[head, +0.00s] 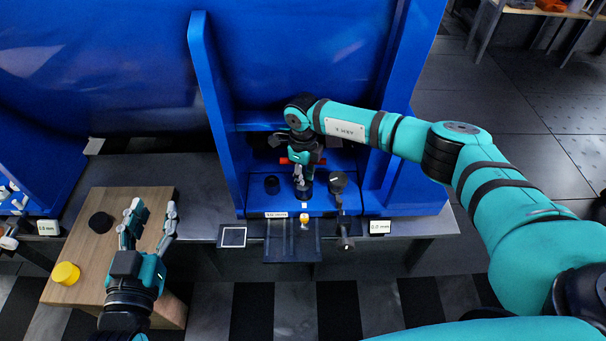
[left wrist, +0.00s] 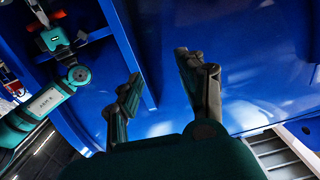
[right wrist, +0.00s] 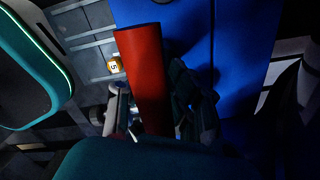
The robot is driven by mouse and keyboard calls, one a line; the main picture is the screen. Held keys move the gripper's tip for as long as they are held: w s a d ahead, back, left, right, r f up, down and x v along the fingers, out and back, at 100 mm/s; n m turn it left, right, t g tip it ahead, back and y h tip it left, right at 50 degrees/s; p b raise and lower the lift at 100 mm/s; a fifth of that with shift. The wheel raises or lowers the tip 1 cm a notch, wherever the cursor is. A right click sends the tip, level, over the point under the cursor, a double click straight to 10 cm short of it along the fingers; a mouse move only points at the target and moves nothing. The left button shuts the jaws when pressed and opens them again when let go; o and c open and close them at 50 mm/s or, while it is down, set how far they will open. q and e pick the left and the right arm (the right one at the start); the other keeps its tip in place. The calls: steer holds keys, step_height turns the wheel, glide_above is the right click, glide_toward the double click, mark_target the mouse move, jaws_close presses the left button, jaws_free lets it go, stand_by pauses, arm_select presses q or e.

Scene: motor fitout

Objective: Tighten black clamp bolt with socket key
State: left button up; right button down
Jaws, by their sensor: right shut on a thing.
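My right gripper (head: 301,178) reaches down into the blue bay and is shut on the socket key, whose red handle (head: 287,161) sticks out sideways. In the right wrist view the red handle (right wrist: 143,75) stands between the fingers. Below the gripper is a dark round part (head: 304,191); I cannot tell whether it is the clamp bolt or how the key sits on it. A black knob-like part (head: 272,184) is to its left and a dark fitting (head: 338,182) to its right. My left gripper (head: 153,214) is open and empty over the wooden table.
The wooden table (head: 85,225) carries a yellow round piece (head: 66,273) and a black round piece (head: 101,222). Blue walls (head: 215,110) flank the bay. A dark tray (head: 292,244) and a small display (head: 380,227) are at the front edge.

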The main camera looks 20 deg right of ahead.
steer(key=shift+w+a+r, duration=0.1)
steer(key=shift+a+r, duration=0.05)
steer(key=shift+r, duration=0.4)
steer(key=shift+r+p, duration=0.3)
steer(key=shift+p, duration=0.25)
steer(key=shift+r+p, duration=0.3)
steer(key=shift+r, duration=0.1)
steer(key=shift+r+p, duration=0.3)
steer(key=shift+r, duration=0.05)
steer(key=shift+r+p, duration=0.5)
steer(key=shift+r, duration=0.2)
steer(key=shift+r+p, duration=0.4)
steer(key=shift+r, duration=0.3)
arm_select(q)
steer(key=s+a+f+g+y, duration=0.1)
steer(key=s+a+f+g, duration=0.2)
steer(key=s+f+g, duration=0.3)
steer(key=s+a+f+g+y, duration=0.2)
steer(key=s+f+g, duration=0.4)
steer(key=s+f, duration=0.2)
steer(key=shift+a+n, duration=0.3)
steer(key=shift+a, duration=0.1)
